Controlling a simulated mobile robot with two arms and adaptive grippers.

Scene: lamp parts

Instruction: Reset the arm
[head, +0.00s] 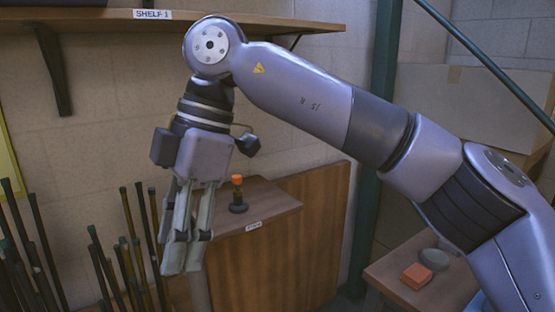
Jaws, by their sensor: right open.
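My right arm (310,100) comes in from the right and reaches across the upper middle of the head view, bent down at the wrist. My right gripper (183,268) hangs pointing down at the left of the middle, open and empty. It appears in front of the left part of a small wooden table and touches nothing that I can make out. My left gripper is not in view.
A small part with an orange top and dark base (238,207) stands on the labelled wooden table (275,200). Several dark rods (40,240) stand at the left. A shelf (280,22) runs above. An orange block (416,276) and grey disc (434,259) lie on another surface, lower right.

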